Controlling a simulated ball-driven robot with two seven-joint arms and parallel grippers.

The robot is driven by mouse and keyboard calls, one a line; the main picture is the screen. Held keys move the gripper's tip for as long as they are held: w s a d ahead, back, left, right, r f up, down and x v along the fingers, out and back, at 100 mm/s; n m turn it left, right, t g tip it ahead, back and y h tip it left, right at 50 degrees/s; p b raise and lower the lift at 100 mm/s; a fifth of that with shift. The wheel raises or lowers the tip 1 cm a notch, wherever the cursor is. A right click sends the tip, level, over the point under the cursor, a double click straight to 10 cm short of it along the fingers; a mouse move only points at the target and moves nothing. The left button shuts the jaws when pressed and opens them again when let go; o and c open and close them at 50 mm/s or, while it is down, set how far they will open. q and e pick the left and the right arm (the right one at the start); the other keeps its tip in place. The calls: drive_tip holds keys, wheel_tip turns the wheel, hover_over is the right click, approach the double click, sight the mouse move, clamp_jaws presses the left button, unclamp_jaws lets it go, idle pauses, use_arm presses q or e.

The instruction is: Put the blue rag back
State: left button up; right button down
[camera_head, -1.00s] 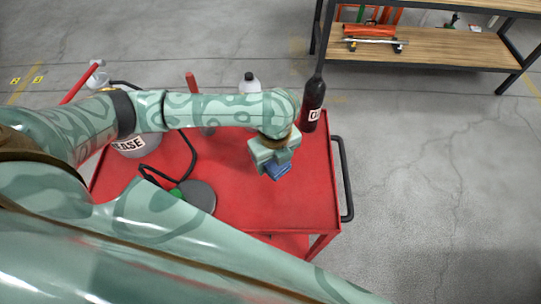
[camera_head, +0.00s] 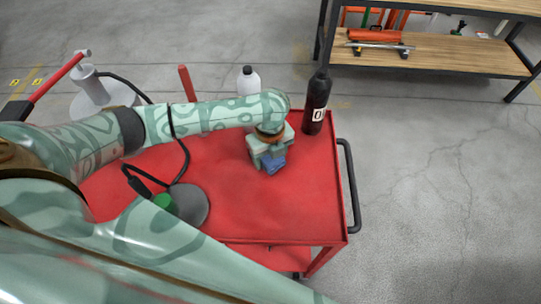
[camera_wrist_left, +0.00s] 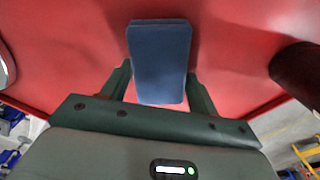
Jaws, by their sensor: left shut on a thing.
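The blue rag (camera_head: 273,163) is a small folded blue block in my left gripper (camera_head: 270,158), over the top of the red cart (camera_head: 290,215). In the left wrist view the rag (camera_wrist_left: 160,62) sits between the two fingers of the left gripper (camera_wrist_left: 160,85), which are shut on it. The red cart top (camera_wrist_left: 80,50) lies behind it. I cannot tell whether the rag touches the cart top. My right gripper is not in view.
A dark bottle (camera_head: 317,103) stands at the cart's back right corner, and a white bottle (camera_head: 248,80) at the back. A grey round base (camera_head: 187,205) with a black cable is at the left. The cart's front right is clear.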

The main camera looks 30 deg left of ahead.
use_arm(q)
drive_tip(key=shift+f, duration=0.1)
drive_tip(key=o, duration=1.3)
drive_tip(key=shift+r, duration=0.25)
wheel_tip(320, 180, up, 12)
drive_tip(key=p, duration=0.5)
drive_tip(key=shift+f, duration=0.15)
drive_tip(key=shift+p, duration=0.3)
